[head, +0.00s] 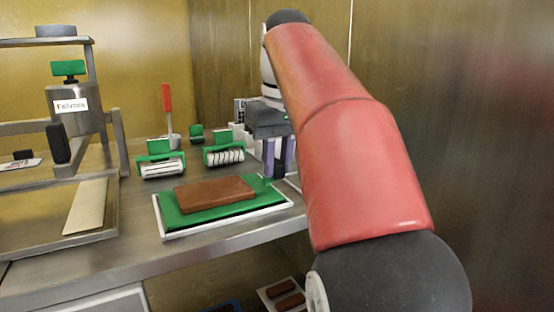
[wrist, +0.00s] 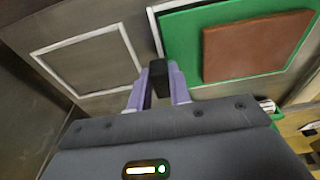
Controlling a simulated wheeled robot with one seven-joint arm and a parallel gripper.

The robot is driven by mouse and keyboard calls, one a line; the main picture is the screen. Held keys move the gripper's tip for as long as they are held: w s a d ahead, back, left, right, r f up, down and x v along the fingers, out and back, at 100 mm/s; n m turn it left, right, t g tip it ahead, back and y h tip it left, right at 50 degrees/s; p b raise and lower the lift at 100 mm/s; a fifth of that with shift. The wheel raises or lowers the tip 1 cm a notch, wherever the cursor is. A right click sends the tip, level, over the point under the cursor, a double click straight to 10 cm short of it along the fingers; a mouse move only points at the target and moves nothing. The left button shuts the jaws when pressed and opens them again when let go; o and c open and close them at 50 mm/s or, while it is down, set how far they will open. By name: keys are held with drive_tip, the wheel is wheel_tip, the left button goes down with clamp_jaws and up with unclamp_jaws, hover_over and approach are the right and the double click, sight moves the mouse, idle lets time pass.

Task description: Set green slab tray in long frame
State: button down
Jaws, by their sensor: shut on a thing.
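The green slab tray (head: 172,213) carries a flat brown slab (head: 215,194) and lies within or just over a white-outlined frame (head: 225,226) at the bench's front edge. My gripper (head: 279,158) is at the tray's right end, its purple fingers pointing down. In the wrist view my gripper (wrist: 159,88) is shut on a black block-like grip beside the tray's edge (wrist: 181,40). The join between grip and tray is not clear. White frame lines show along two tray sides there. I cannot tell whether the tray rests fully down.
A second, squarer white frame (wrist: 90,60) is empty in the wrist view. Green-handled rollers (head: 161,163) (head: 224,152) stand behind the tray. A labelled metal pot (head: 75,108) and metal rack are left. A wall closes the right side.

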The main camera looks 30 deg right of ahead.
drive_tip(key=shift+f, duration=0.5)
drive_tip(key=c, duration=1.2)
unclamp_jaws()
drive_tip(key=shift+r, duration=0.15)
wheel_tip(320, 180, up, 8)
drive_tip(key=s+p, duration=0.1)
drive_tip(key=p, duration=0.2)
drive_tip(key=shift+f, duration=0.25)
drive_tip(key=shift+s, duration=0.2)
